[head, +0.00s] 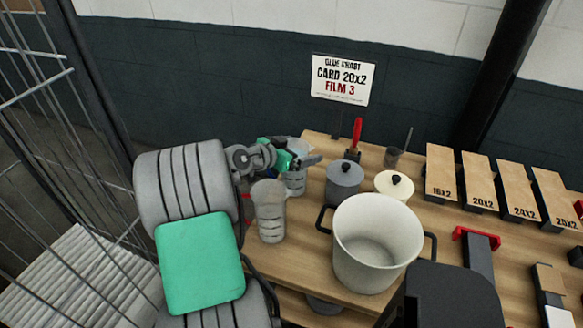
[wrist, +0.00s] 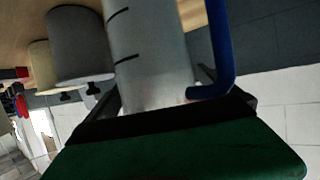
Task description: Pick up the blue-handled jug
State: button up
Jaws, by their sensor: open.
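The blue-handled jug (wrist: 150,55) is a translucent cylinder with dark level marks, close in front of my gripper (wrist: 180,98) in the wrist view. Its blue handle (wrist: 221,45) runs along the right side there.
A second clear jug (head: 270,215) stands just in front, with red beside it. A grey lidded pot (head: 344,185), cream lidded pot (head: 392,188) and large open pot (head: 365,250) stand to the right on the wooden table (head: 448,238). Wire mesh (head: 60,120) rises at the left.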

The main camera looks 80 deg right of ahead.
jog(key=c, duration=2)
jog(key=shift+r, duration=0.1)
jog(key=shift+c, duration=0.4)
jog(key=shift+r, duration=0.1)
